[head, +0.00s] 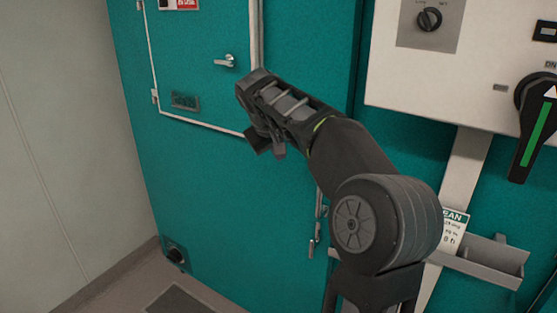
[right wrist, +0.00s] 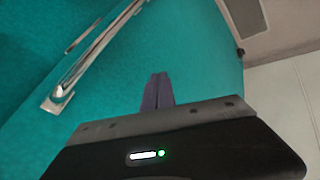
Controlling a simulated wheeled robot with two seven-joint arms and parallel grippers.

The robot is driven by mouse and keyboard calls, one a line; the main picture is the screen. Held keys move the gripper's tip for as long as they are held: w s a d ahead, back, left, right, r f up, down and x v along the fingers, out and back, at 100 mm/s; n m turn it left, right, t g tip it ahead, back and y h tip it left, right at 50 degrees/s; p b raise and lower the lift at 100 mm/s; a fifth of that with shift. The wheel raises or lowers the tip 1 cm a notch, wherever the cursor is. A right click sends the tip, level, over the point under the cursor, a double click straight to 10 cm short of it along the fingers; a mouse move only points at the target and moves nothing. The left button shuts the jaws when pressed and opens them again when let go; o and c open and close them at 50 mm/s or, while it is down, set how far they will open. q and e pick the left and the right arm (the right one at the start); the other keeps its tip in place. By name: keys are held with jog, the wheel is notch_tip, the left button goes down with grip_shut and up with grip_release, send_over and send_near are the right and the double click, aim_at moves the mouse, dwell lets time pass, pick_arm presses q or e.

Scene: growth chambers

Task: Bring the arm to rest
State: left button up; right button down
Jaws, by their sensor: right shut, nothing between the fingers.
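My right arm comes up from the lower right in the head view, bent at a large round joint. My right gripper (head: 267,148) is at its far end, in front of the teal chamber door (head: 215,190). In the right wrist view the two fingers of my right gripper (right wrist: 158,92) lie together, shut with nothing between them. The teal surface (right wrist: 190,50) fills most of that view behind the fingers. I cannot tell the exact gap between the fingers and the door. My left gripper does not show in either view.
A door handle (head: 225,61) is above and left of my right gripper. A shiny bar handle (right wrist: 95,60) shows in the right wrist view. A white control box (head: 480,60) with a large black-and-green switch (head: 533,130) is at right. A grey tray (head: 485,262) is below it. Pale wall stands left.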

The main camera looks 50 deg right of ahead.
jog(key=shift+r, duration=0.1)
dwell(0.6)
jog(key=w+a+f+n+t+y, duration=0.2)
jog(key=w+a+f+t+y, duration=0.15)
jog(key=w+a+f, duration=0.7)
jog(key=w+a+f+y, duration=0.3)
jog(key=a+f+y, duration=0.1)
jog(key=a+f, duration=1.35)
jog(key=s+a+f+y, duration=0.1)
jog(key=s+a+f, duration=0.4)
jog(key=f, duration=0.2)
jog(key=s+a+f+y, duration=0.1)
jog(key=s+a+f, duration=0.3)
jog(key=a+f, duration=0.3)
jog(key=s+a+f+g, duration=0.3)
jog(key=s+a+f, duration=0.2)
jog(key=s, duration=0.7)
jog(key=s+a+f+g+y, duration=0.1)
jog(key=s+a+f+g, duration=0.2)
jog(key=s, duration=0.9)
jog(key=x, duration=0.4)
jog(key=shift+s+a, duration=0.15)
jog(key=shift+a, duration=0.25)
